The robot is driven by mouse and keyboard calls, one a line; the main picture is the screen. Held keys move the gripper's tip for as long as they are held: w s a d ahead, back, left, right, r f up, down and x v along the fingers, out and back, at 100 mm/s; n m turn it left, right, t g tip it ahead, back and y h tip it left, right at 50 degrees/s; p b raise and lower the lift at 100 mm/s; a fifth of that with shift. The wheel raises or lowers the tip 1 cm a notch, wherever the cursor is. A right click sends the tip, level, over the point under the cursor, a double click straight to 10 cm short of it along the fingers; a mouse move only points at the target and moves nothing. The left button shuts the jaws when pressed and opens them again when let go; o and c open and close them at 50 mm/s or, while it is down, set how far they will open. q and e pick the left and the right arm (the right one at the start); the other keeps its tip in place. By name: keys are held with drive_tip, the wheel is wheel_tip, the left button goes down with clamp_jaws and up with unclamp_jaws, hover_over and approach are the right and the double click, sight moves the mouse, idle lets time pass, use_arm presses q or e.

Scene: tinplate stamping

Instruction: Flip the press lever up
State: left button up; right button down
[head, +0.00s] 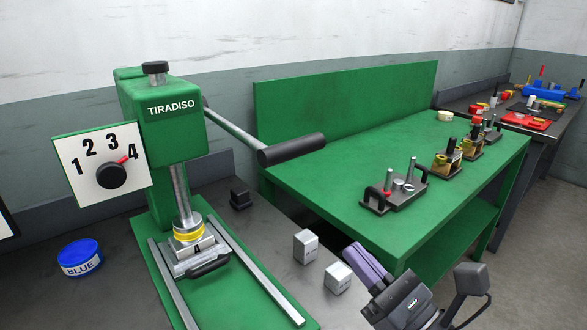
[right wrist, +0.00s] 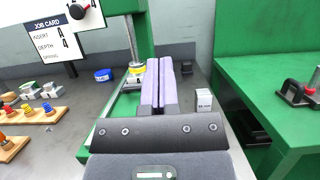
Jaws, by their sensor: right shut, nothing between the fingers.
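The green press (head: 172,115) marked TIRADISO stands on the left in the head view. Its lever is a grey rod with a thick black handle (head: 291,149), slanting down to the right from the press head. My right gripper (head: 362,262) is at the lower right, below and right of the handle and apart from it. Its purple fingers are shut together and empty, which the right wrist view (right wrist: 166,70) also shows. The lever handle does not show in the right wrist view. My left gripper is not in view.
Two small pale blocks (head: 306,246) (head: 338,277) stand near my right gripper. A green bench (head: 345,165) with several tooling fixtures is to the right. A dial plate (head: 100,163) points at 4. A blue tin (head: 80,258) sits left of the press.

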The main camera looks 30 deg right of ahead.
use_arm(q)
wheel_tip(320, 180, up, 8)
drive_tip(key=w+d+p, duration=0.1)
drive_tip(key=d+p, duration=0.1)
drive_tip(key=p, duration=0.6)
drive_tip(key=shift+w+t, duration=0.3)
use_arm(e)
drive_tip(key=s+d+r+x, duration=0.1)
drive_tip(key=r+x, duration=0.1)
drive_tip(key=x, duration=1)
drive_tip(key=shift+w+a+r, duration=0.35)
drive_tip(key=shift+a+r, duration=0.05)
drive_tip(key=shift+a, duration=0.05)
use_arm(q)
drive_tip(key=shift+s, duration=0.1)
